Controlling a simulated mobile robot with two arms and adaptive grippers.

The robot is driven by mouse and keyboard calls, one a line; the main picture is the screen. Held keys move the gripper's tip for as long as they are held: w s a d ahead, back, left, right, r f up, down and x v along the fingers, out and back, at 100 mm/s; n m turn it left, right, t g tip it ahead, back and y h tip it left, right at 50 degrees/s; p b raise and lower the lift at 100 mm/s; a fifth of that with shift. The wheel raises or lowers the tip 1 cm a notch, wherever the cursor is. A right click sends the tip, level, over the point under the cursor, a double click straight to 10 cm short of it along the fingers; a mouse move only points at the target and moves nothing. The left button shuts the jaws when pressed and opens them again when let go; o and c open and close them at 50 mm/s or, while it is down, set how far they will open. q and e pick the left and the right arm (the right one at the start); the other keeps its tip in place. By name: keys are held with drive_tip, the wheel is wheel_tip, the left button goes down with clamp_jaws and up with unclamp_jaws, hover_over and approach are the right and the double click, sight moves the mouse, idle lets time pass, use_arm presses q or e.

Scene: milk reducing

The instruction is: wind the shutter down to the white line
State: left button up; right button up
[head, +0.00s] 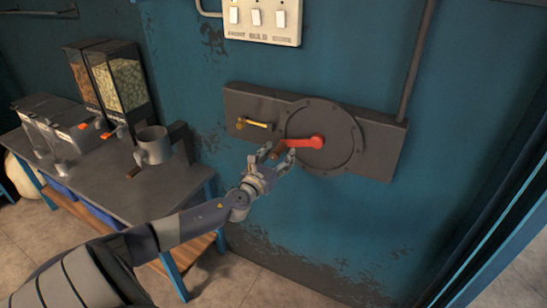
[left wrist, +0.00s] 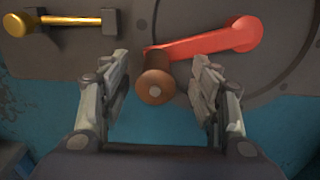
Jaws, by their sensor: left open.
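A red crank (head: 305,142) with a brown wooden knob (head: 279,149) is mounted on a round dark plate (head: 345,137) on the wall box. The crank arm points left from its hub. My left gripper (head: 276,155) is open at the knob. In the left wrist view, the brown knob (left wrist: 154,82) stands between the two open fingers (left wrist: 160,90), apart from both, below the red crank arm (left wrist: 205,45). A brass lever (head: 254,123) sits left of the crank. I see neither the shutter's white line nor my right gripper.
A switch panel (head: 262,19) with several white switches is on the wall above. A table (head: 127,190) at left holds dispensers (head: 115,78) and a metal mug (head: 153,146). A vertical pipe (head: 417,60) runs up from the box. The wall below the box is clear.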

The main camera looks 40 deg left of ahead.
use_arm(q)
drive_tip(key=p+v, duration=0.2)
drive_tip(key=v, duration=0.9)
drive_tip(key=shift+s, duration=0.4)
